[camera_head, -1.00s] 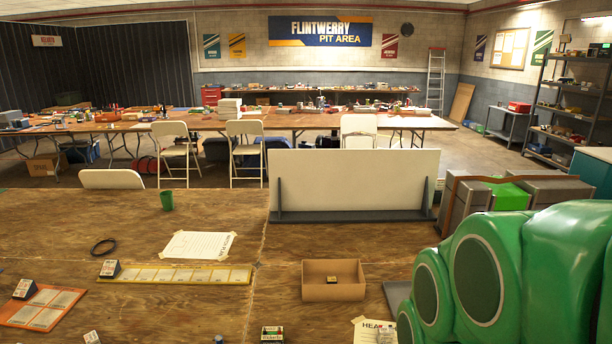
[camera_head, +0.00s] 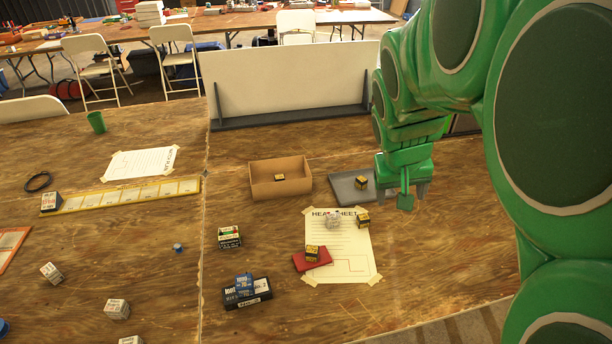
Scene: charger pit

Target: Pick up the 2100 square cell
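No label reading 2100 is legible, so I cannot tell which small block is the square cell. Small black-and-yellow blocks show in the head view: one on the grey tray (camera_head: 343,193), this tray block (camera_head: 361,182) nearest my gripper; one on the heat sheet (camera_head: 363,220); one on a red pad (camera_head: 312,252); one inside the cardboard box (camera_head: 279,177). A pale, whitish block (camera_head: 333,220) sits on the heat sheet.
A green-and-black box (camera_head: 229,237) and a blue block on a black box (camera_head: 247,296) stand left of the sheet. Several white blocks (camera_head: 117,309) lie at lower left. A white upright panel (camera_head: 290,85) stands behind. Bare wood lies right of the sheet.

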